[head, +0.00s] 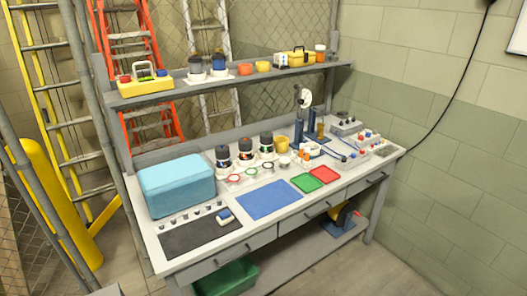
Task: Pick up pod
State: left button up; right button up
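Several dark pod-like canisters with pale bases are in the head view. I cannot tell which one the task means by pod. On the workbench (172,243) stand a dark one (222,156), one with an orange-red band (245,150) and another dark one (266,144), side by side and upright. On the shelf (130,97) above stand a dark canister (196,67) and a blue-topped one (218,65). Neither of my grippers is in view.
A light-blue box (177,186) fills the bench's left end. A black mat (200,238), a blue mat (269,199), a green tray (307,183) and a red tray (324,174) lie along the front. Small parts and fixtures crowd the right. Ladders (133,50) stand behind.

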aim_at(269, 149)
jog(key=i+l+u, duration=0.1)
jog(key=u, duration=0.3)
jog(key=l+u, duration=0.3)
jog(key=u, duration=0.15)
jog(key=i+l+u, duration=0.1)
jog(key=l+u, duration=0.15)
jog(key=u, duration=0.15)
jog(key=l+u, duration=0.3)
jog(key=l, duration=0.75)
